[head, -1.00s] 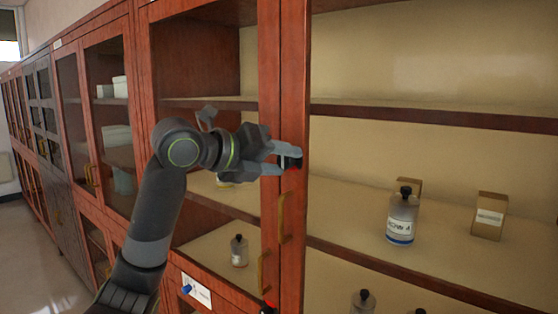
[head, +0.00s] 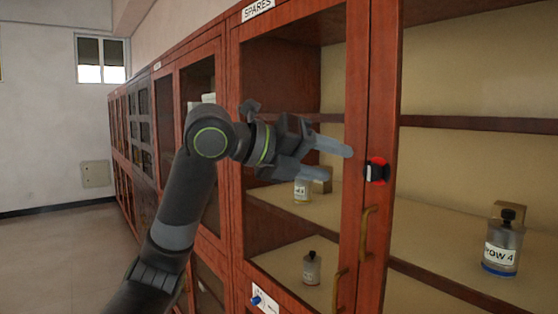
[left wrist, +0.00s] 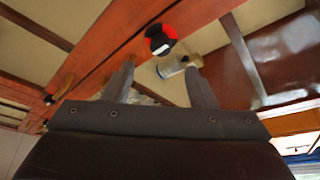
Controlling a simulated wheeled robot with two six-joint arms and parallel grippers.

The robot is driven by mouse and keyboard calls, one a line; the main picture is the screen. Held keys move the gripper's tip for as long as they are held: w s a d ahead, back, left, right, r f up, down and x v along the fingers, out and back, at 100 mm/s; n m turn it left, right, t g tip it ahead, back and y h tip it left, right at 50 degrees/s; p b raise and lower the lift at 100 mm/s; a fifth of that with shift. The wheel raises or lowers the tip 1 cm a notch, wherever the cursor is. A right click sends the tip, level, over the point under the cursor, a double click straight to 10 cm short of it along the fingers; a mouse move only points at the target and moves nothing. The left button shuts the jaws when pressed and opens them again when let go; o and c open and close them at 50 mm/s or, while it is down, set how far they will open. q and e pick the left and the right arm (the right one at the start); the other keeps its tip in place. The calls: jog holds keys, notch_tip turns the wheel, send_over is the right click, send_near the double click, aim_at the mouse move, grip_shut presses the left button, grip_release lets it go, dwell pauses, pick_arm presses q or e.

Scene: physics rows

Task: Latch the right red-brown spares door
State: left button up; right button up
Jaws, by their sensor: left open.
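The red-brown spares cabinet (head: 383,90) fills the right of the head view, with a SPARES label (head: 257,10) at its top. A round latch knob (head: 376,171), red with a black and white grip across it, sits on the upright door frame; it also shows in the left wrist view (left wrist: 160,38). My left gripper (head: 338,163) is open and empty, just left of the knob and apart from it. In the left wrist view its two fingers (left wrist: 160,68) lie either side of the knob's line. I cannot tell whether the right door is fully flush. My right gripper is out of view.
Brass handles (head: 367,230) stand below the knob, close to the frame. A labelled bottle (head: 501,245) and a smaller one (head: 311,268) stand on shelves. A blue switch on a white plate (head: 263,301) is low. Open floor (head: 60,260) lies to the left.

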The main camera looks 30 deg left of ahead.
pick_arm(q)
jog(key=b+v, duration=0.2)
jog(key=v, duration=0.6)
jog(key=shift+s+a+b, duration=0.15)
jog(key=shift+s+b, duration=0.1)
jog(key=shift+b, duration=0.15)
jog(key=shift+r, duration=0.1)
